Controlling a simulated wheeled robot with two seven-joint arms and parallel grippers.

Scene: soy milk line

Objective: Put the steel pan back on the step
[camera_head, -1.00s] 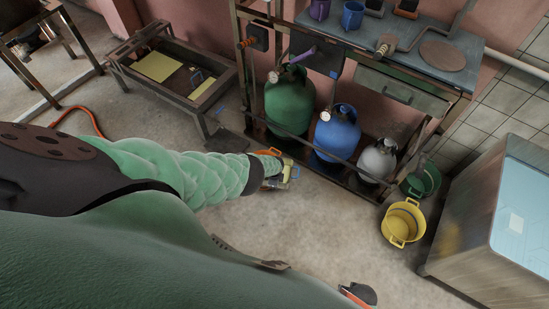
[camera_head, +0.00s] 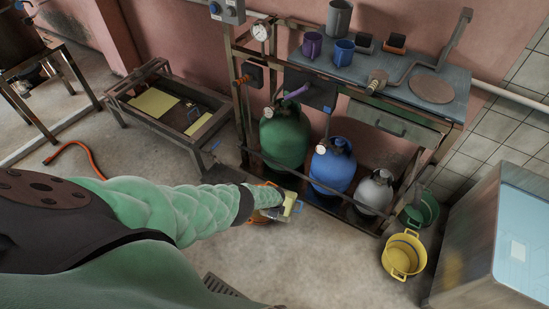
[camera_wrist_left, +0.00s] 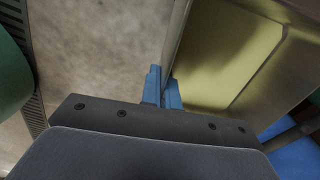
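The steel pan (camera_wrist_left: 250,50) fills the upper right of the left wrist view, with a pale yellow-green layer over its inside. Its metal rim runs down between the blue fingers of my left gripper (camera_wrist_left: 162,90), which look shut on it. In the head view the pan (camera_head: 289,203) shows small and partly hidden at the end of my left arm, over the floor in front of the shelf rack. A dark flat plate (camera_head: 228,173) lies left of the rack; I cannot tell whether it is the step. My right gripper is not in view.
A low metal frame (camera_head: 150,122) with yellow sheets stands at the back left. Green (camera_head: 284,138), blue (camera_head: 333,166) and grey (camera_head: 375,192) cylinders stand in the rack. A yellow pot (camera_head: 404,256) and green bucket (camera_head: 421,211) stand right.

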